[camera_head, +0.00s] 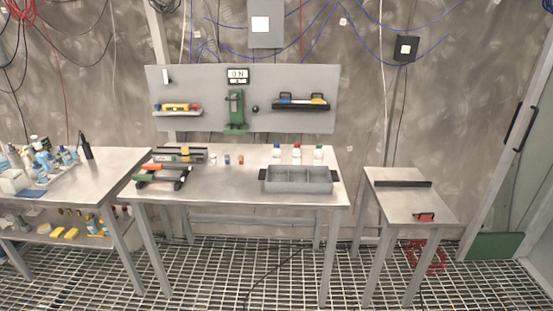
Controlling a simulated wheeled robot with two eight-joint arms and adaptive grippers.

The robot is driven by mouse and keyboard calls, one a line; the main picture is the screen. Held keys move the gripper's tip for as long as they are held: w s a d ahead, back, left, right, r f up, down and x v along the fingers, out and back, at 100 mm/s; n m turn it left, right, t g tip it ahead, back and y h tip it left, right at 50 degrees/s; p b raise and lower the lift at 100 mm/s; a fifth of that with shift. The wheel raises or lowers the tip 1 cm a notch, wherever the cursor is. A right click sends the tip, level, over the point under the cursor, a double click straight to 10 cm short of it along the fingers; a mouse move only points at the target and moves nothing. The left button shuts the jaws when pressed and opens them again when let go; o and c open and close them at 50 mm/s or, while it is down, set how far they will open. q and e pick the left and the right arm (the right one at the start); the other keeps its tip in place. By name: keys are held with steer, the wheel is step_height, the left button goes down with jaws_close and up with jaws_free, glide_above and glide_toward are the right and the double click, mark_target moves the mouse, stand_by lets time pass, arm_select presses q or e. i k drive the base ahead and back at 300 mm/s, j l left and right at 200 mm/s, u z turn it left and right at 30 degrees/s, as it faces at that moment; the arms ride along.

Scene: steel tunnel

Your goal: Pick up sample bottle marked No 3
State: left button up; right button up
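Three small white sample bottles stand upright in a row at the back right of the middle steel table. The left bottle (276,155) has a dark cap that looks blue, the middle bottle (297,153) has a red cap, and the right bottle (318,154) has a green cap. Any number marks on them are too small to read. Neither of my grippers is in view.
A grey divided tray with dark handles (298,186) sits in front of the bottles on the middle table (225,190). Tools lie at its left (163,177). A cluttered table (85,185) stands left, a smaller table (405,205) right. The grated floor in front looks clear.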

mark_target(318, 153)
steer(key=k+l, duration=0.1)
steer(key=l, duration=0.7)
steer(key=j, duration=0.55)
steer(key=l, duration=0.55)
steer(key=i+z, duration=0.1)
steer(key=z, duration=0.35)
steer(key=i+j+z, duration=0.2)
steer(key=j, duration=0.15)
steer(key=i+j+z, duration=0.2)
steer(key=j, duration=0.15)
steer(key=i+j+z, duration=0.15)
steer(key=j, duration=0.2)
steer(key=j+z, duration=0.2)
steer(key=j, duration=0.2)
steer(key=i, duration=0.05)
